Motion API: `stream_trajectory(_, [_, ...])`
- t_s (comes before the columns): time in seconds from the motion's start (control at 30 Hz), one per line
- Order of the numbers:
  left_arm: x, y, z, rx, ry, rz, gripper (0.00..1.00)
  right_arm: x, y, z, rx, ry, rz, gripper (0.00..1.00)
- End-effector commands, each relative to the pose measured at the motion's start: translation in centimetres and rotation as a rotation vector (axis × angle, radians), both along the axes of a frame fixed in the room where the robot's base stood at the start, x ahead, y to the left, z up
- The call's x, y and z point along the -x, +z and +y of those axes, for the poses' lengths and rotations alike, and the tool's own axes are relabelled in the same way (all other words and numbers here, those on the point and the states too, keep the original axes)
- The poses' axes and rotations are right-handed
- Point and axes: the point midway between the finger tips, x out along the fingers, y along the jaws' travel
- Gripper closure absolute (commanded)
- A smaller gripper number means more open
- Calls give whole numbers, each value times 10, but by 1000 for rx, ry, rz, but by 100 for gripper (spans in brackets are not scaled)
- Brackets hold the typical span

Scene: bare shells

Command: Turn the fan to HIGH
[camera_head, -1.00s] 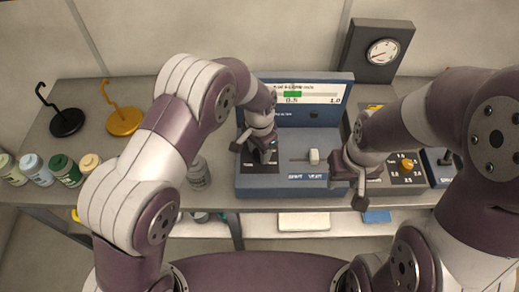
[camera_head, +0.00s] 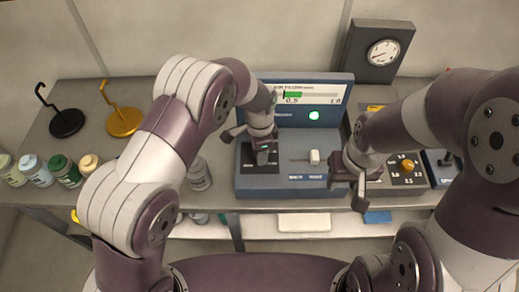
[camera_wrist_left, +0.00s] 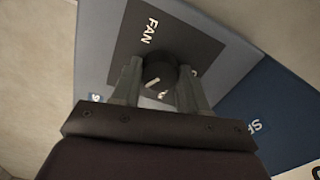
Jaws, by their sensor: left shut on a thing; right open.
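The fan knob (camera_wrist_left: 155,78) is a round black dial with a white pointer line, on a dark plate marked FAN (camera_wrist_left: 150,30). The plate sits at the left of the blue console (camera_head: 286,181). My left gripper (camera_wrist_left: 158,88) has a finger on each side of the knob and is shut on it. In the head view my left gripper (camera_head: 263,153) largely covers the knob. The level markings near the knob are too small or hidden to read. My right gripper (camera_head: 357,180) is open beside the console's right edge.
A white slider (camera_head: 314,157) sits right of the fan plate. A lamp (camera_head: 314,115) glows pale green on the upright panel below a green bar display. A dial gauge (camera_head: 383,53) stands behind.

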Motion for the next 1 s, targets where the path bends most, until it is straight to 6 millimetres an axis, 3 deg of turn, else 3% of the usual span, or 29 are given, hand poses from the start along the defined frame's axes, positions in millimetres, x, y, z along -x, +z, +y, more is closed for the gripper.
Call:
stream_trajectory(0.27, [-3,4,-1,4,-1,-11,87,0,1,0,0,0,0,57])
stream_trajectory(0.3, [-3,4,-1,4,-1,-11,43,0,1,0,0,0,0,57])
stream_trajectory(0.33, [-3,3,-1,5,-1,-10,34,0,1,0,0,0,0,57])
stream_trajectory(0.37, [-3,3,-1,4,-1,-9,31,0,1,0,0,0,0,57])
stream_trajectory(0.7, [-2,7,-1,2,0,-5,31,0,-3,0,0,0,0,57])
stream_trajectory(0.77, [-2,16,-1,3,0,-7,31,0,-6,0,0,0,0,57])
stream_trajectory(1.0, [-2,81,-1,5,0,-10,31,0,-21,0,0,0,0,57])
